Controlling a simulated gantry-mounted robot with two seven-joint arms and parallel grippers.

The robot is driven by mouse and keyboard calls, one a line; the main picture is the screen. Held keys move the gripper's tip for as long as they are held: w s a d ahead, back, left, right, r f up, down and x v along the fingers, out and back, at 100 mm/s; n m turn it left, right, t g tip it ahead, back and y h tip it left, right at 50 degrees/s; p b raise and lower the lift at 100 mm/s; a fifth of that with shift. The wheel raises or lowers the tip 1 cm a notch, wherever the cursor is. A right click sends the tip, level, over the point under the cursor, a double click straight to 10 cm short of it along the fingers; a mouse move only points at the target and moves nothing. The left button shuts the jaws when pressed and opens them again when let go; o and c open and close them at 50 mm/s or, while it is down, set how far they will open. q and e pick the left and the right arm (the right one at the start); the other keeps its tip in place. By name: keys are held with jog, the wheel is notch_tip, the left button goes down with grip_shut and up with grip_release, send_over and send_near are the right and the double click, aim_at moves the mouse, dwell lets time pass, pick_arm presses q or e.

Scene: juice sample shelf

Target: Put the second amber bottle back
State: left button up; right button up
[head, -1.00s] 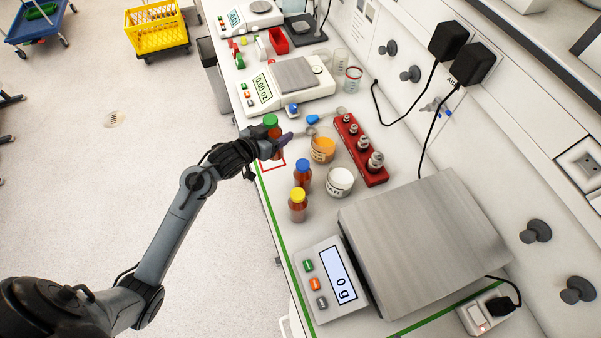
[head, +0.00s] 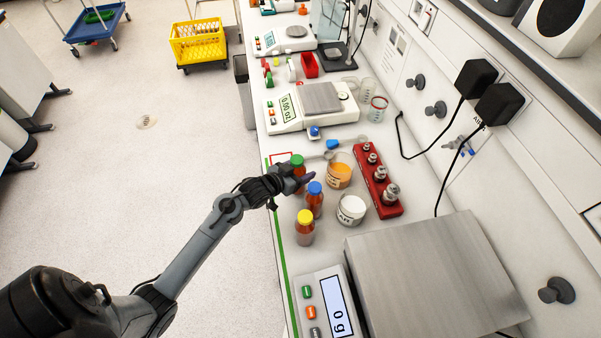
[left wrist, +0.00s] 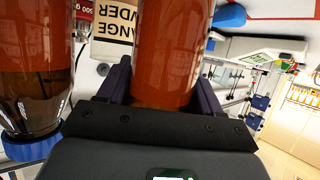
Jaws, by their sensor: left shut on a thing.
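My left gripper (head: 299,182) is shut on an amber bottle with a green cap (head: 297,161). The held bottle (left wrist: 168,55) stands between the two dark fingers in the left wrist view. I cannot tell whether its base touches the counter. An amber bottle with a blue cap (head: 314,202) stands close beside it, and its blue cap and body (left wrist: 35,85) show at the left of the wrist view. An amber bottle with a yellow cap (head: 305,230) stands nearer the front of the row. My right gripper is not in view.
A red-outlined square (head: 279,157) lies on the counter behind the held bottle. A beaker of orange powder (head: 339,172), a jar of white powder (head: 351,210) and a red weight block (head: 379,183) stand to the right. A large scale (head: 435,285) fills the front.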

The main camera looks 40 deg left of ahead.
pick_arm(q)
jog(key=shift+f, duration=0.65)
jog(key=shift+f, duration=0.15)
jog(key=o, duration=1.4)
jog(key=shift+c, duration=0.2)
jog(key=shift+r, duration=0.2)
jog(key=v, duration=1.2)
